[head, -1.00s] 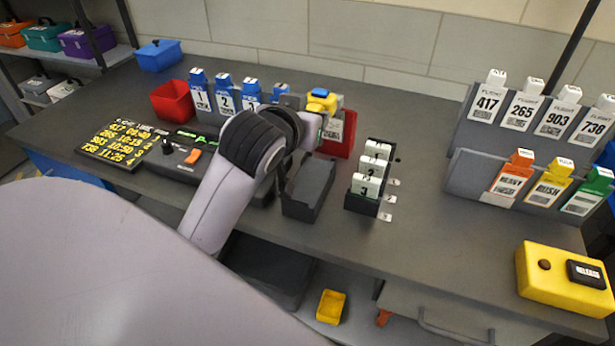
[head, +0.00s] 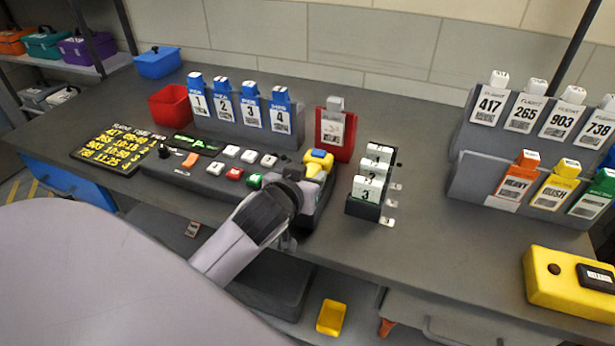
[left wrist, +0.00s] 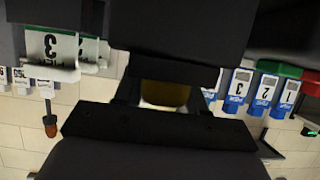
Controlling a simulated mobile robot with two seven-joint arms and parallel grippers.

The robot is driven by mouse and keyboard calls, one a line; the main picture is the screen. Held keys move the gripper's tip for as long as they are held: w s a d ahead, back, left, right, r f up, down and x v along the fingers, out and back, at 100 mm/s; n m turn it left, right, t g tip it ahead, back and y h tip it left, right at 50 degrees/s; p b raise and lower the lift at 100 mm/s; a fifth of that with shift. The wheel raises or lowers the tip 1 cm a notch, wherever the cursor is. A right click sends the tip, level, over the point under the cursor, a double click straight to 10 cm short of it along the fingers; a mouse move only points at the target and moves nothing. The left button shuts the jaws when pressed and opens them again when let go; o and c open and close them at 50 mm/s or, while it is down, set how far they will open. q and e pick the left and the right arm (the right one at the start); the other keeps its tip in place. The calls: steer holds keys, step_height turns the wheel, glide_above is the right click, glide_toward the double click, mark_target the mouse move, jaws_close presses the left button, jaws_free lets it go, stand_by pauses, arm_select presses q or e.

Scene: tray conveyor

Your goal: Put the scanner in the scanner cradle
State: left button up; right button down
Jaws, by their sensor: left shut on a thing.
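The scanner (head: 318,165) is yellow with a blue top and shows at the middle of the table in the head view. My left gripper (head: 307,190) is shut on it, and my arm hides its lower part. In the left wrist view a bit of the yellow scanner (left wrist: 165,93) shows between the dark jaws. The dark grey scanner cradle (head: 322,207) is right under and beside the gripper, mostly hidden by it. The scanner is at the cradle, but I cannot tell whether it is seated or just above. My right gripper is not in view.
A red holder (head: 347,143) with a tag stands just behind the scanner. A rack of numbered white blocks (head: 364,206) stands close on the right. The button console (head: 215,183) lies to the left. The table at the right centre is clear.

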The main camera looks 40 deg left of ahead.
arm_select(q)
steer(key=o, duration=1.2)
steer(key=shift+f, duration=0.1)
steer(key=shift+r, duration=0.2)
steer(key=shift+p+v, duration=1.3)
steer(key=shift+v, duration=4.7)
steer(key=shift+f, duration=0.15)
